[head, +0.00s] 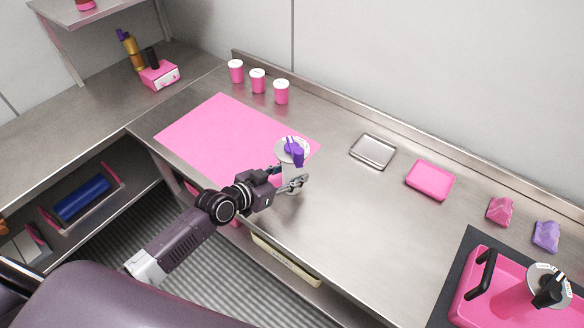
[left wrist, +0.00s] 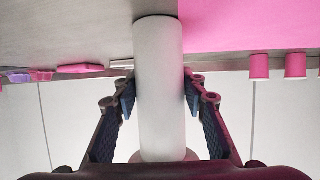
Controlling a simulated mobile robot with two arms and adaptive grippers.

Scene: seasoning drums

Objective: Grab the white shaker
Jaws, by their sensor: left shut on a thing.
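The white shaker (head: 291,172) has a pale round lid with a purple part on top. It stands upright near the front right edge of the pink mat (head: 225,135). My left gripper (head: 291,184) is shut around its body from the front. In the left wrist view, the shaker's plain white cylinder (left wrist: 159,80) fills the gap between the two fingers of the left gripper (left wrist: 159,100). I cannot tell whether its base touches the counter. My right gripper is not in view.
Three pink cups with white lids (head: 258,81) stand along the back wall. A metal tray (head: 356,152), a pink tray (head: 430,180) and two crumpled packets (head: 500,211) lie to the right. A pink container (head: 475,310) and a black-topped drum (head: 536,272) are at lower right. The middle counter is clear.

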